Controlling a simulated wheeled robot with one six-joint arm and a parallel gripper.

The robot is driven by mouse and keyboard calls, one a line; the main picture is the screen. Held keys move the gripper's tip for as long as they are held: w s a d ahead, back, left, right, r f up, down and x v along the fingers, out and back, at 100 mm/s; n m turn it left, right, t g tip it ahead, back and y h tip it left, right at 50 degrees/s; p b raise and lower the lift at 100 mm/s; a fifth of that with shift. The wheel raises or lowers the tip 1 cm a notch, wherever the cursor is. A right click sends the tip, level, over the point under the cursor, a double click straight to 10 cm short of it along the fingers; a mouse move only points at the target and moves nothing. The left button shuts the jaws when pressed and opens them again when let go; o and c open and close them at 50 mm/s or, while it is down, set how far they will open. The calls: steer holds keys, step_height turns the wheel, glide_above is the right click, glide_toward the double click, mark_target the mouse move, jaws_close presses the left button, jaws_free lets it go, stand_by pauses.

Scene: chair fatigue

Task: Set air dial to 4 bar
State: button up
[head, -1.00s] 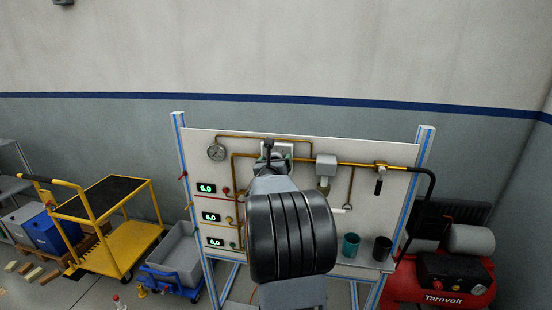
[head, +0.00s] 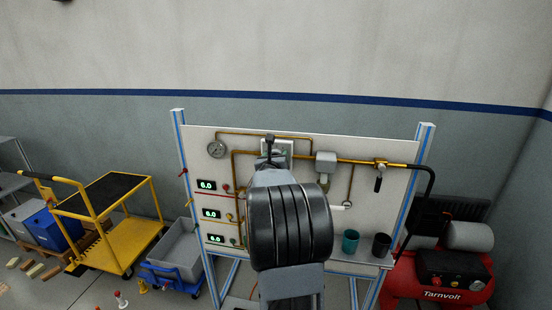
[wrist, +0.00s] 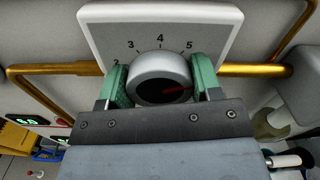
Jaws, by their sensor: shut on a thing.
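The air dial is a round silver knob (wrist: 160,75) on a pale square plate (wrist: 225,22), with 2, 3, 4 and 5 marked in an arc above it. My gripper (wrist: 161,84) is shut on the knob, one green finger on each side. A red mark on the knob's dark front lies toward its right side; the exact number it points at is hard to tell. In the head view the dial's plate (head: 286,145) shows at the board's upper middle, and my arm hides the knob.
The board (head: 215,135) carries brass pipes, a round gauge (head: 217,149) and green displays (head: 208,185), the upper ones reading 6.0. A grey box (head: 326,161) sits right of the dial. Two cups (head: 350,242) stand on the ledge. A red compressor (head: 440,285) stands at right, a yellow cart (head: 115,230) at left.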

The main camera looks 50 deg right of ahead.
steer(key=shift+f+b, duration=0.1)
steer(key=shift+b, duration=0.2)
steer(key=shift+f+n+b, duration=0.15)
steer(key=shift+n+b, duration=0.85)
steer(key=shift+b, duration=0.1)
steer(key=n+b, duration=0.2)
steer(key=n, duration=0.1)
steer(key=shift+n, duration=0.3)
steer(key=n+b, duration=0.1)
steer(key=n, duration=0.2)
steer(key=shift+r, duration=0.2)
steer(key=shift+n, duration=2.5)
steer(key=o, duration=0.9)
